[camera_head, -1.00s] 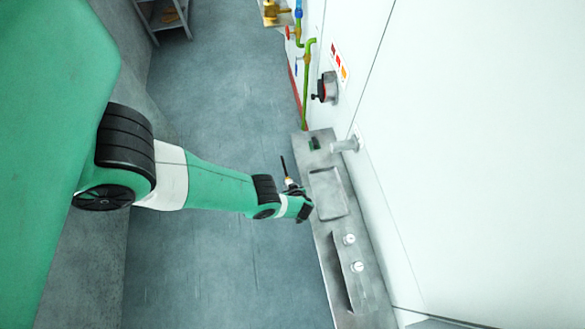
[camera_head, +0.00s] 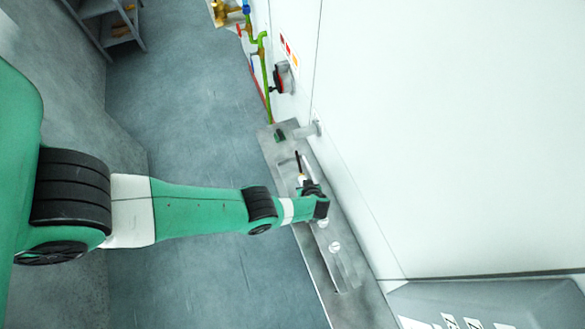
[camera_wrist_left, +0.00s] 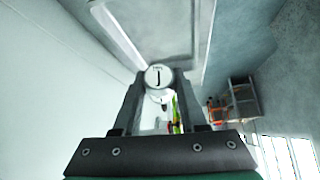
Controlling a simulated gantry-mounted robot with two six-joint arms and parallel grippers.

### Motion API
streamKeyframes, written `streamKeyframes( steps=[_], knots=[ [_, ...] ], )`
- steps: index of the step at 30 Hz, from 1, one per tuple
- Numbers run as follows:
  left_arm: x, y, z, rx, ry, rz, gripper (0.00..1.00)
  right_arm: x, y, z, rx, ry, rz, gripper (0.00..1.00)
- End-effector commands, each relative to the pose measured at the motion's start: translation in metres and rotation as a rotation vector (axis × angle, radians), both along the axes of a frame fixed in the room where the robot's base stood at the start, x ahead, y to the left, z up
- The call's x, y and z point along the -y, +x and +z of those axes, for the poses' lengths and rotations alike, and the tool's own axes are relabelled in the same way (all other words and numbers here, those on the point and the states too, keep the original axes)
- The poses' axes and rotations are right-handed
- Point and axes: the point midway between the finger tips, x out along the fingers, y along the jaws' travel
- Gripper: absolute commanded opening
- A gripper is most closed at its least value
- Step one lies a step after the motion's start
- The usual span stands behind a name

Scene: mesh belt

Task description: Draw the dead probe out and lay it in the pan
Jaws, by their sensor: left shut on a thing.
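My left gripper (camera_head: 310,188) is over the steel ledge (camera_head: 345,290) along the wall and is shut on a probe. The probe's thin black rod (camera_head: 298,158) and pale section (camera_head: 302,177) stick out beyond the fingers in the head view. In the left wrist view, its round white cap (camera_wrist_left: 159,76), marked with a dark character, sits between the fingertips of the gripper (camera_wrist_left: 158,88). A shallow rectangular pan, partly behind the gripper in the head view, appears in the left wrist view as a rimmed grey panel (camera_wrist_left: 152,28). My right gripper is out of view.
A white round knob (camera_head: 334,246) stands on the ledge, with another close to my gripper. A wall fitting (camera_head: 316,128), a red-and-black valve (camera_head: 284,79) and green pipe (camera_head: 264,75) line the wall. A shelf (camera_head: 115,25) stands far off. The floor is clear.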

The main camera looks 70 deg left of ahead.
Motion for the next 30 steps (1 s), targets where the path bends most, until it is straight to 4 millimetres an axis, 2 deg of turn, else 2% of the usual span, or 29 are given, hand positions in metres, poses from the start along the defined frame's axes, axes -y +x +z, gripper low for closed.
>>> streamKeyframes(
  steps=[8, 21, 30],
  knots=[
    [0.001, 0.000, -0.007, 0.000, 0.000, -0.002, 0.00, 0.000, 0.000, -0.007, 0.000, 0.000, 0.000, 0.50],
    [0.001, 0.000, -0.048, 0.000, 0.000, -0.001, 0.00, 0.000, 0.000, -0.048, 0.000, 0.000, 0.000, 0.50],
    [0.001, 0.000, -0.050, 0.000, 0.000, -0.001, 0.00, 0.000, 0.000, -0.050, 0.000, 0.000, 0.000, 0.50]
  ],
)
